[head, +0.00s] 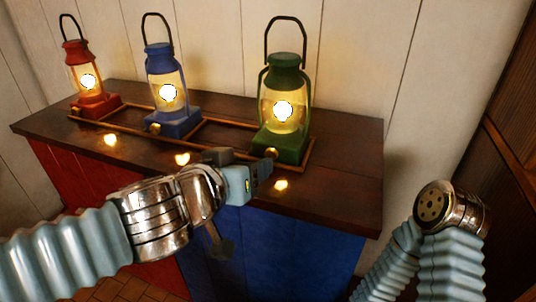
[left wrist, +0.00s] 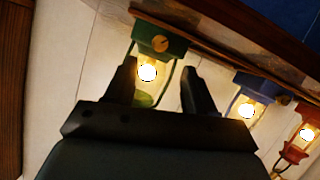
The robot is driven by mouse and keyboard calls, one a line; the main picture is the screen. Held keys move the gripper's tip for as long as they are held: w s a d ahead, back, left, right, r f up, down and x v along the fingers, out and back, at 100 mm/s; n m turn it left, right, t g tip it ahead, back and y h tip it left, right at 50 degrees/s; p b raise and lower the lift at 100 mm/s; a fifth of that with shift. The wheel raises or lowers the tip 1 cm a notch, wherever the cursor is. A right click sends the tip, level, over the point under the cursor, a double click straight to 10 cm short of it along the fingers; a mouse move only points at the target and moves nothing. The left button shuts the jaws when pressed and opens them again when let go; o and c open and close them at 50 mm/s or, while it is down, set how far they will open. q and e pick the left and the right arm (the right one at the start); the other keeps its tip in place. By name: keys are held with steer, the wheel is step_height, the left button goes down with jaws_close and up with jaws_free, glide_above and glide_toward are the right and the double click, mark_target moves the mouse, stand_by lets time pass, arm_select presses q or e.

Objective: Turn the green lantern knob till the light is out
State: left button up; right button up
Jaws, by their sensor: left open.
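The green lantern (head: 283,145) stands lit at the right end of the shelf, its brass knob (head: 271,153) on the front of its base. In the left wrist view the green lantern (left wrist: 174,46) appears upside down, with the round knob (left wrist: 160,44) showing beyond the fingers. My left gripper (head: 258,161) is just in front of the knob. Its two dark fingers (left wrist: 158,88) are open and apart, with nothing between them; whether one touches the knob I cannot tell. My right arm shows at the lower right, but its gripper is not visible.
A lit blue lantern (head: 167,95) and a lit red lantern (head: 86,75) stand to the left on the same dark wooden shelf (head: 345,178). A low wooden rail (head: 222,121) runs around the lantern bases. A plank wall is close behind; the shelf's right end is clear.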

mark_target(270, 155)
arm_select(q)
steer(key=x, duration=0.3)
steer(key=shift+w+f, duration=0.2)
steer(key=b+x, duration=0.2)
steer(key=x, duration=0.2)
steer(key=shift+w+d+f, duration=0.1)
steer(key=shift+f, duration=0.05)
steer(key=shift+w+d+b, duration=0.15)
steer(key=shift+w+b, duration=0.2)
steer(key=shift+w, duration=0.1)
